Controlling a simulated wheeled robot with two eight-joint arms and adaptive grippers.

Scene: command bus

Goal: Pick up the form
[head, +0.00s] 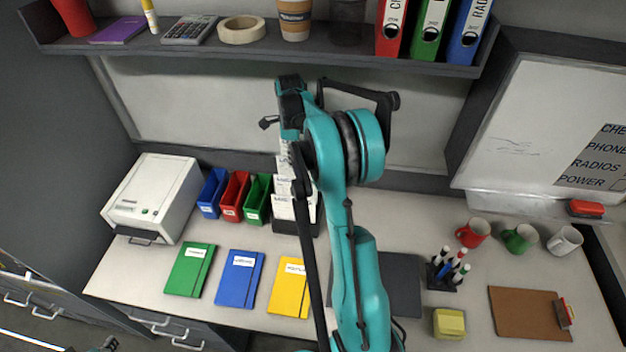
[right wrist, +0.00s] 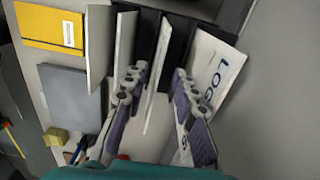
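White printed forms (head: 283,188) stand in a dark upright rack (head: 279,226) at the back middle of the desk. My right arm partly covers them in the head view. In the right wrist view the rack (right wrist: 181,30) holds several upright sheets. My right gripper (right wrist: 159,74) is open at the rack, with one finger on each side of a thin white sheet (right wrist: 154,90) seen nearly edge-on. A sheet marked "LOG" (right wrist: 212,72) leans to the right, outside the fingers. Only a sliver at the lower left edge of the head view may be my left gripper (head: 106,344).
Green, blue and yellow notebooks (head: 288,290) lie in front of the rack. Small bins (head: 233,196) and a printer (head: 150,195) stand left. A dark grey pad (head: 402,285), pen holder (head: 441,275), mugs (head: 520,238) and clipboard (head: 520,312) are right. A shelf (head: 240,55) hangs above.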

